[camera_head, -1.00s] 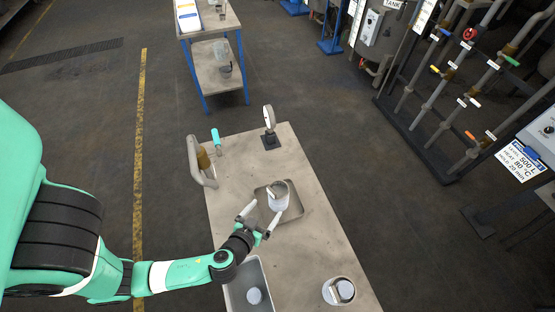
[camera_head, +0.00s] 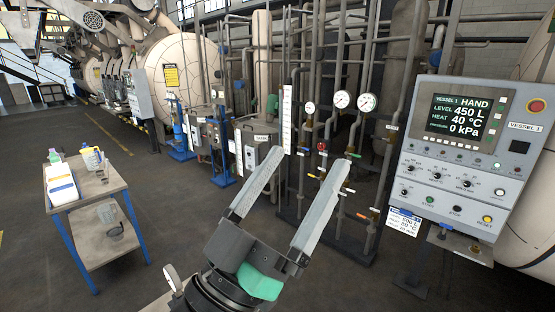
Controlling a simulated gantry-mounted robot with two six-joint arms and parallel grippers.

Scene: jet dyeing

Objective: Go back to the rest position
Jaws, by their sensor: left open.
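My left gripper (camera_head: 310,163) is raised at the bottom centre of the head view, close to the camera. Its two long grey fingers point up and stand wide apart. It is open, with nothing between the fingers. Its dark wrist with a green patch fills the lower middle. My right gripper is not in view.
A control panel (camera_head: 469,150) stands at the right, its screen reading 450 L and 40 °C. Pipes with gauges (camera_head: 367,103) and coloured valves stand behind the gripper. A blue-legged cart (camera_head: 86,191) with bottles is at the left. Floor between is clear.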

